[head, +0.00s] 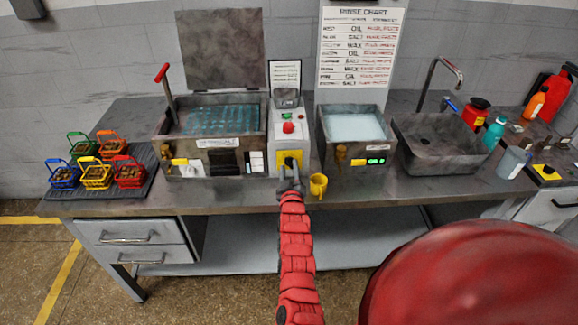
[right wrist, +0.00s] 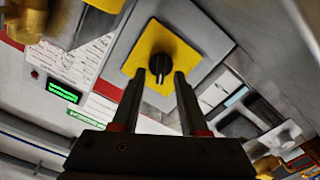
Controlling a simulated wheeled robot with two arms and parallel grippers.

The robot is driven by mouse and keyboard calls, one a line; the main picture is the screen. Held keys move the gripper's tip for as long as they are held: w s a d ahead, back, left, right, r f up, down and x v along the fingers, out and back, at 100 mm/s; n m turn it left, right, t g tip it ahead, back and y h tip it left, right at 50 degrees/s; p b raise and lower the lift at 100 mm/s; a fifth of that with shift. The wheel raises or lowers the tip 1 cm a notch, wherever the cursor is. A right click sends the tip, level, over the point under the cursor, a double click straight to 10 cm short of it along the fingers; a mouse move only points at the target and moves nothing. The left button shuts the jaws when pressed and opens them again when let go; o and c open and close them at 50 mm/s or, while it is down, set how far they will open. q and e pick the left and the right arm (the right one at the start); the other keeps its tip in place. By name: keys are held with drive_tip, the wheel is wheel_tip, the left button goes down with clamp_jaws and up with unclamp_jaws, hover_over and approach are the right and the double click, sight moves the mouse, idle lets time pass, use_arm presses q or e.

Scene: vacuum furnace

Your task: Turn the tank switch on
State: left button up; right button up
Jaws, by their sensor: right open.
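The tank switch is a black rotary knob on a yellow plate (head: 291,157), low on the front of the grey control panel between the two tanks. In the right wrist view the black knob (right wrist: 161,68) shows clearly, with a light pointer mark on it. My right gripper (head: 290,182) is in front of the switch and partly covers it in the head view. In the right wrist view its two fingers (right wrist: 160,78) are apart, pointing at the knob's near part with a gap between them. Whether they touch the knob I cannot tell. My left gripper is not in view.
A tank (head: 210,145) with a raised lid is at left, a smaller tank (head: 353,150) at right. Green (head: 288,116) and red (head: 288,128) buttons sit above the switch. Coloured baskets (head: 97,174) stand at far left.

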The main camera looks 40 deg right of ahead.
drive_tip(key=shift+w+d, duration=0.15)
drive_tip(key=shift+w, duration=0.15)
clamp_jaws()
idle(0.4)
